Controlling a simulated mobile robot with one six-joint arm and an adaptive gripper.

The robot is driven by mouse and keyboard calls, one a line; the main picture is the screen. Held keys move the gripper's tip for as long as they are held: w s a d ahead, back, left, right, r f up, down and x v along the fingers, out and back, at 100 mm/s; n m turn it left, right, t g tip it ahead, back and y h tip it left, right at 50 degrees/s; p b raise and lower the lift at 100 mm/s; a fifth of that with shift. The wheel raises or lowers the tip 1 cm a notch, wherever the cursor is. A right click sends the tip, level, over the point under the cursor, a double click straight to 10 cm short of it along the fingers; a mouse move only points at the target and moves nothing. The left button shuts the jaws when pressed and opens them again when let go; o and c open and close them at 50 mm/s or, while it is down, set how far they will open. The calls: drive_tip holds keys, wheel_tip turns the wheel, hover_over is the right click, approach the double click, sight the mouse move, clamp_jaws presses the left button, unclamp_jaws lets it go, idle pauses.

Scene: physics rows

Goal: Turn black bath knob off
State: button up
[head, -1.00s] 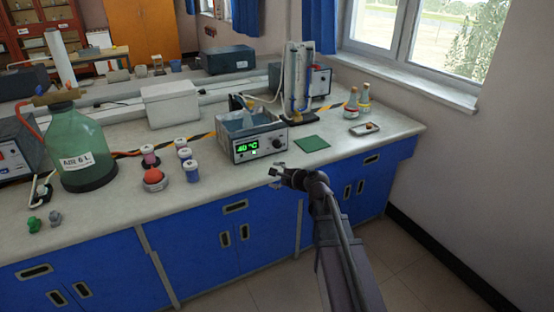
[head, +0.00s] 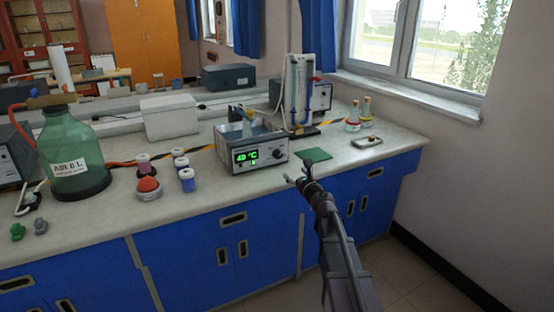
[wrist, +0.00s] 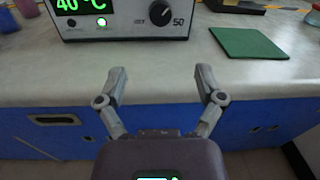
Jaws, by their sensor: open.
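The water bath (head: 251,148) stands near the front edge of the bench, its green display reading 40 °C. Its black knob (head: 278,153) is at the right end of the front panel. In the wrist view the black knob (wrist: 161,12) sits at the top middle, with a pale pointer mark and "50" printed at its lower right. My gripper (head: 299,183) is in front of the bench edge, lower than the knob and a little to its right. In the wrist view my gripper (wrist: 161,75) has its fingers spread, with nothing between them, apart from the knob.
A green mat (head: 315,154) lies right of the bath. A small tray (head: 367,141) and two bottles are farther right. Lidded jars (head: 187,179) and a red-topped item (head: 148,187) stand to the left. Blue cabinets (head: 190,259) front the bench.

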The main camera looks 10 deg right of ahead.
sight(278, 156)
drive_tip(key=x, duration=1.3)
drive_tip(key=shift+w+a, duration=0.1)
drive_tip(key=shift+w, duration=0.3)
drive_tip(key=shift+r, duration=0.1)
drive_tip(key=c, duration=1.2)
drive_tip(key=shift+o, duration=0.2)
drive_tip(key=shift+a, duration=0.25)
drive_tip(key=shift+d, duration=0.1)
